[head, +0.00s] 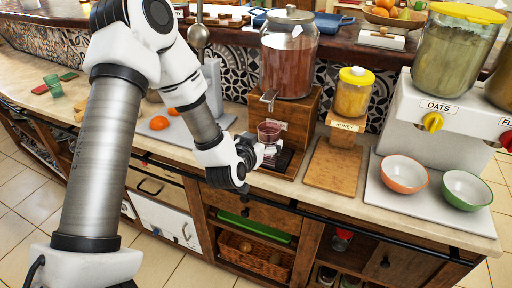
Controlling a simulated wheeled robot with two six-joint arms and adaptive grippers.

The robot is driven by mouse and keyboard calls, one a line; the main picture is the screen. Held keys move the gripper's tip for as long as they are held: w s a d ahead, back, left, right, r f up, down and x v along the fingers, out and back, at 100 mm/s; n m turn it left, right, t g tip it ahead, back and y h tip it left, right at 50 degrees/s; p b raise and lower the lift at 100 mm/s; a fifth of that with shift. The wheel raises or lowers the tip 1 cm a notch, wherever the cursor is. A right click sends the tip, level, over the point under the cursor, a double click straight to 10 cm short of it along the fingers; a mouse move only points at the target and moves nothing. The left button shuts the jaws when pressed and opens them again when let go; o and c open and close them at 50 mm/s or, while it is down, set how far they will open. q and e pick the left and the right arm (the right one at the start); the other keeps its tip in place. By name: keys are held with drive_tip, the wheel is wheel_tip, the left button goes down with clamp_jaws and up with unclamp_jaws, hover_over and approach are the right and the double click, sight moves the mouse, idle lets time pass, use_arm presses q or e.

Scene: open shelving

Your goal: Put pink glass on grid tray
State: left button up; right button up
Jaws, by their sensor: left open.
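The pink glass (268,131) is a small clear reddish cup, upright below the tap of the large jar dispenser. The dark grid tray (284,161) lies at the foot of the dispenser's wooden stand. My left gripper (266,149) reaches in from the left and is open, with its fingers at the lower part of the glass. The fingers hide the glass's base, so I cannot tell whether it touches the tray. My right gripper is not in view.
The jar dispenser (289,60) stands behind the glass. A wooden board (332,169) and the honey jar (353,95) are to the right. Orange (405,172) and green (466,188) bowls stand farther right. Cut oranges (159,122) lie on the left, partly beside my arm.

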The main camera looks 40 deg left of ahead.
use_arm(q)
drive_tip(key=v, duration=0.5)
drive_tip(key=s+d+f+m+g+h, duration=0.1)
drive_tip(key=s+d+f+g, duration=0.15)
drive_tip(key=f, duration=0.45)
drive_tip(key=s+d+f+g+h, duration=0.1)
drive_tip(key=s+d+f+g, duration=0.1)
drive_tip(key=s+f, duration=0.3)
drive_tip(key=s+d+f+m+g+h, duration=0.1)
drive_tip(key=s+d+f+g, duration=0.15)
drive_tip(key=f, duration=0.55)
drive_tip(key=s+d+f+g, duration=0.2)
drive_tip(key=s+f+g, duration=0.1)
drive_tip(key=s+f, duration=0.3)
drive_tip(key=s+d+f+g, duration=0.2)
drive_tip(key=s+f+g, duration=0.2)
drive_tip(key=s, duration=0.6)
wheel_tip(320, 180, down, 2)
drive_tip(key=shift+s+d+f+h, duration=0.15)
drive_tip(key=shift+s+f+h, duration=0.05)
drive_tip(key=shift+s+h, duration=0.2)
